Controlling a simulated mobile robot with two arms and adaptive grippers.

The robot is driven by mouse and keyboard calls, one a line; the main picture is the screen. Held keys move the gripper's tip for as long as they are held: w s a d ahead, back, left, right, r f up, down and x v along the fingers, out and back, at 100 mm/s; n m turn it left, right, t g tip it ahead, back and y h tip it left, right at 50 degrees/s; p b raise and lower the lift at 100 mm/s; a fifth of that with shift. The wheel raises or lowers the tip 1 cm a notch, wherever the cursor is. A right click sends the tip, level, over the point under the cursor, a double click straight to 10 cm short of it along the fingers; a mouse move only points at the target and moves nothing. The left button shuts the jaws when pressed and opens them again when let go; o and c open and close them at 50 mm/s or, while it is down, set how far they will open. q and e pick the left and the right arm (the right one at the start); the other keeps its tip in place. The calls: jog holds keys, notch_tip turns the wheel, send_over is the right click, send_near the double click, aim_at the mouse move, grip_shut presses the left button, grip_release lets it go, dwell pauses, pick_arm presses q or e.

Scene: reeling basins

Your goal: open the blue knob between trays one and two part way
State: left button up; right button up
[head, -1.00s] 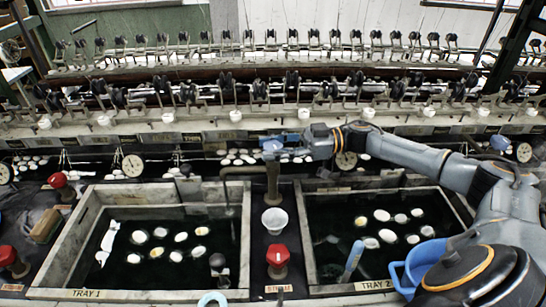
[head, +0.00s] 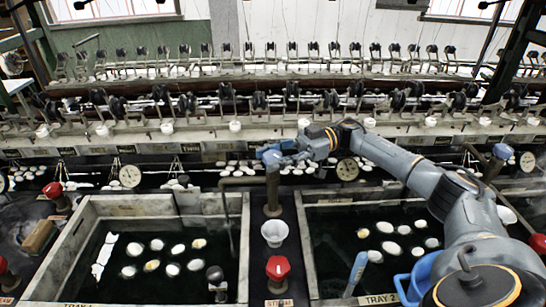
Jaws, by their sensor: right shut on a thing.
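The blue knob (head: 271,156) sits on top of an upright brown pipe (head: 272,190) between tray one (head: 78,235) on the left and tray two (head: 306,250) on the right. My right gripper (head: 280,154) reaches in from the right and is shut on the blue knob. Its fingers partly cover the knob, so how far it is turned cannot be told. My left gripper is not in view.
A red knob (head: 278,268) and a white cup (head: 274,233) stand between the trays, in front of the pipe. White cocoons float in both trays. A blue pitcher (head: 416,285) is at tray two's front. Reeling machinery runs behind.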

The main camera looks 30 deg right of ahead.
aim_at(273, 154)
jog(key=o, duration=1.2)
notch_tip(273, 154, up, 10)
jog(key=shift+r, duration=0.1)
